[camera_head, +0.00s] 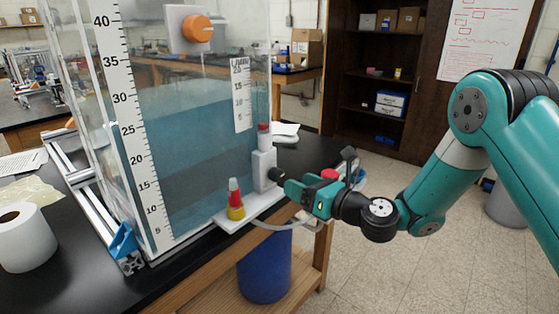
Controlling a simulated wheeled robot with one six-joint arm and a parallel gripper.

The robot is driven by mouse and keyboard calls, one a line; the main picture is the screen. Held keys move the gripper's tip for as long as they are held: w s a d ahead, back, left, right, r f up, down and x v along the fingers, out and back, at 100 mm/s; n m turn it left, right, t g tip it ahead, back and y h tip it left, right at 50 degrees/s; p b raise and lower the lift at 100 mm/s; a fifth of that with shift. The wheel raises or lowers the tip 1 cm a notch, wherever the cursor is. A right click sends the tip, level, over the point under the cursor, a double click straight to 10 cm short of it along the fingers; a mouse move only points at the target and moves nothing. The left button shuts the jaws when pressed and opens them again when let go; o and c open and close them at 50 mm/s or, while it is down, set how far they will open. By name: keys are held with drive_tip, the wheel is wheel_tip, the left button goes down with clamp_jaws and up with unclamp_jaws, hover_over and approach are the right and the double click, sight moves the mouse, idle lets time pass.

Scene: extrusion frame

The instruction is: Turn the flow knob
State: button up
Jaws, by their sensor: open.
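A small black knob (276,174) sticks out from the right side of a white upright block (264,170) at the tank's lower right corner. My gripper (288,187) comes in from the right with its teal jaws close to this knob. It is open; I cannot tell whether the jaws touch the knob or reach around it. A larger orange knob (197,29) sits on a white plate (186,30) high on the tank, far from my gripper. No label shows which one is the flow knob.
A clear tank (185,150) with blue water and scales stands on the black bench (190,270). A red and yellow fitting (236,203) stands on a white ledge (262,205) left of my gripper. A hose (278,226) hangs below. A blue barrel (265,268) stands under the bench.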

sight(280, 177)
drive_tip(key=p+x, duration=0.1)
drive_tip(key=x, duration=0.5)
drive_tip(key=shift+w+a+f+p, duration=0.1)
drive_tip(key=shift+w+a+p, duration=0.15)
drive_tip(key=shift+a+p, duration=0.1)
drive_tip(key=c, duration=0.9)
